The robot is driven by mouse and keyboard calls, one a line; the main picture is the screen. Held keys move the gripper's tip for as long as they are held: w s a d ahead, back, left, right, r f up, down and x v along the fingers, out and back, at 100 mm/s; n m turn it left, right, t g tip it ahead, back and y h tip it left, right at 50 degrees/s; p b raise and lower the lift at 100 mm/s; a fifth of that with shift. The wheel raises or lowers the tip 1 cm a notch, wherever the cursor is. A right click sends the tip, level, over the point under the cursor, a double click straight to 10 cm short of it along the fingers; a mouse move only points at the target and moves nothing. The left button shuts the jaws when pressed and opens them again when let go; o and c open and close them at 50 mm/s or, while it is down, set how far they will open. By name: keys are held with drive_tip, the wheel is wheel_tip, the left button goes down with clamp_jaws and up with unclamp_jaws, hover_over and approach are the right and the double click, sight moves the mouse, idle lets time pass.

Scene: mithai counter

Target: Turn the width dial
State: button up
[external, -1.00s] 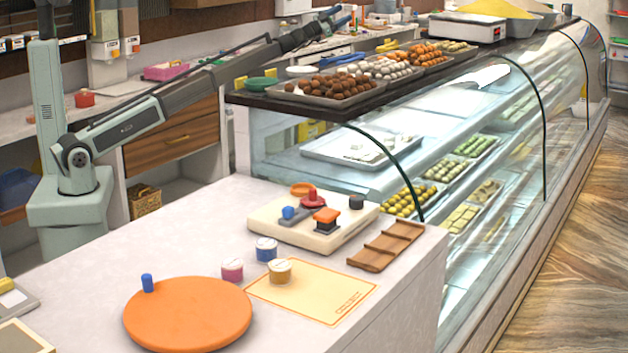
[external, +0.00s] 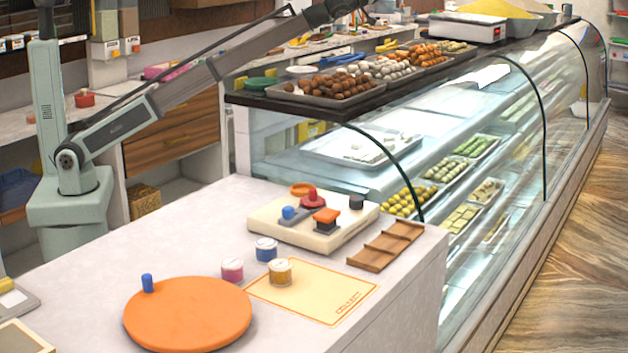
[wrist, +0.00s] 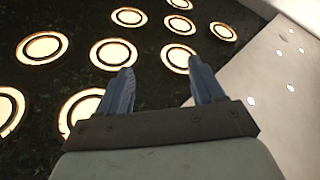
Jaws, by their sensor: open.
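A cream control box (external: 275,225) sits on the white counter. On it are a red knob (external: 313,198), a blue-topped grey lever (external: 290,213), an orange square-topped part on a black base (external: 327,218), a black knob (external: 356,202) and an orange round part (external: 302,189). I cannot tell from any marking which is the width dial. In the wrist view my gripper (wrist: 158,82) is open with nothing between its two fingers. It faces round glowing lights on a dark surface, and no control shows there. In the external view my arm reaches the top edge, far above the box.
An orange round board with a blue peg (external: 188,315), several small jars (external: 280,272), a cream mat (external: 330,300) and a wooden rack (external: 386,246) share the counter. A glass display case (external: 480,130) with sweet trays on top (external: 340,88) stands behind and right.

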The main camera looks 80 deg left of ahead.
drive_tip(key=s+d+n, duration=0.1)
drive_tip(key=d, duration=0.7)
drive_tip(key=m+g+h, duration=0.2)
drive_tip(key=m+g, duration=1)
drive_tip(key=g, duration=0.2)
hover_over(356, 198)
drive_tip(key=w+a, duration=0.8)
wheel_tip(356, 198, down, 29)
drive_tip(key=shift+d+f, duration=0.1)
drive_tip(key=shift+d, duration=0.05)
drive_tip(key=s+d+f+m+g, duration=0.5)
drive_tip(key=s+d+f+m, duration=0.15)
drive_tip(key=s+d, duration=0.35)
drive_tip(key=f+n+g, duration=0.1)
drive_tip(key=f, duration=0.3)
drive_tip(key=w+a+f+n+g, duration=0.1)
drive_tip(key=f+n, duration=0.1)
drive_tip(key=f, duration=0.3)
drive_tip(key=w+a+f+n+y, duration=0.1)
drive_tip(key=f+n, duration=0.1)
drive_tip(key=f, duration=0.2)
drive_tip(key=shift+a+f+g, duration=0.2)
drive_tip(key=shift+f+g, duration=0.15)
drive_tip(key=shift+g, duration=0.05)
